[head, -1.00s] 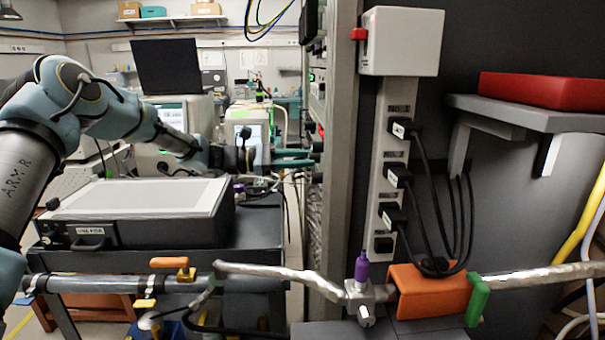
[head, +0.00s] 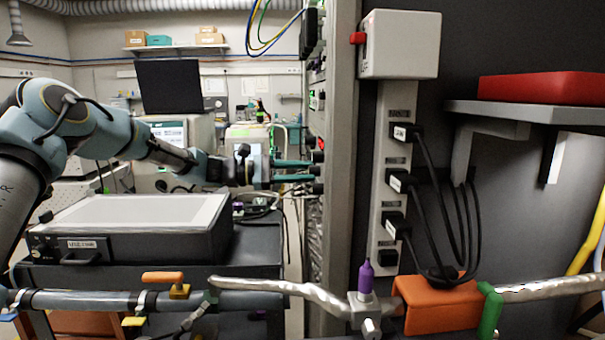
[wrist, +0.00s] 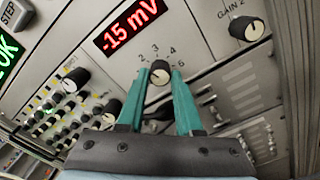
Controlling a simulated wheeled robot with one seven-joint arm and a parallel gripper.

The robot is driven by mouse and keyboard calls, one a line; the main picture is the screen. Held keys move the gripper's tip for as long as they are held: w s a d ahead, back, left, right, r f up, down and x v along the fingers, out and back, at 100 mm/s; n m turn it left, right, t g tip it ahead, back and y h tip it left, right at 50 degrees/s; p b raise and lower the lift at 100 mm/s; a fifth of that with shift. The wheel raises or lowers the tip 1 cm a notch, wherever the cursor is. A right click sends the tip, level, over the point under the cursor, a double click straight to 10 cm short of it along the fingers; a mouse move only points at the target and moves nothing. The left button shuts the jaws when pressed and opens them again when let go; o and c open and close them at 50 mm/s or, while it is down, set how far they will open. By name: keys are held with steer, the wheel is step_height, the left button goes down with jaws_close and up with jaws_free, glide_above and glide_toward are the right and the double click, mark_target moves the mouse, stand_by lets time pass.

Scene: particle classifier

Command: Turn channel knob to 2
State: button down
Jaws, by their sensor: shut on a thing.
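In the wrist view, the channel knob (wrist: 160,76) is a dark round knob with a pale face. Numerals including 2, 3 and 4 are printed in an arc around its far side. My gripper (wrist: 158,80) has its two teal fingers on either side of the knob, shut on it. I cannot tell clearly which number the knob points at. In the head view, my gripper (head: 312,170) reaches the front of the instrument rack (head: 318,120), seen edge-on, so the knob is hidden there.
A red display (wrist: 130,22) reading -15 mV sits above the knob. A GAIN 2 knob (wrist: 247,29) is at the upper right, and another large knob (wrist: 75,80) is at the left. In the head view, a metal pipe (head: 290,289) crosses the front, and a flat-topped instrument (head: 125,225) stands left.

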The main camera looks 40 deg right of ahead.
steer(key=c, duration=0.6)
jaws_free()
steer(key=b+v, duration=0.2)
steer(key=v, duration=0.9)
